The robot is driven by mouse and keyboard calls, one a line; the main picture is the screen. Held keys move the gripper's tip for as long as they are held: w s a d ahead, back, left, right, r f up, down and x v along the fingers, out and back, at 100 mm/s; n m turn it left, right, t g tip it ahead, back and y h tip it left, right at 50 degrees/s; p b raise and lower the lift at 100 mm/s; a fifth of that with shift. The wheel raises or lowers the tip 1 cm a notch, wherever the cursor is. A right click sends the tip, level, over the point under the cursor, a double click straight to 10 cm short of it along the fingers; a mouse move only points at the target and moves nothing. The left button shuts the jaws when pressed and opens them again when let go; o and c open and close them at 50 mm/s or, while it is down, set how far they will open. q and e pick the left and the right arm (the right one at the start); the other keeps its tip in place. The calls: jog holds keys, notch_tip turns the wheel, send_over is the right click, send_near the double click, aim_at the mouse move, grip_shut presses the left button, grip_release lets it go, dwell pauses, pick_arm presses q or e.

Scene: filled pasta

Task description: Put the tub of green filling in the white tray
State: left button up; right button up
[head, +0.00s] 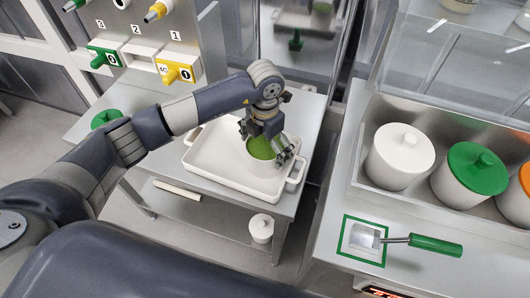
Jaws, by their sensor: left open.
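The white tray (212,165) lies on a steel table in the middle of the head view. The tub of green filling (264,164) stands inside the tray, toward its right end. It is white and open at the top, with green filling showing. My left gripper (270,143) is over the tub from above, its fingers open around the rim. The fingers hide part of the tub. Whether a finger touches the tub I cannot tell. My right gripper is not in view.
A panel with numbered green and yellow nozzles (175,72) stands behind the table. On the right counter are lidded tubs, one white (399,156) and one green-lidded (470,175), and a green-handled scoop (435,245).

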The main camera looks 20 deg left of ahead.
pick_arm(q)
notch_tip(320, 180, up, 10)
jog(key=b, duration=0.2)
jog(key=shift+f, duration=0.25)
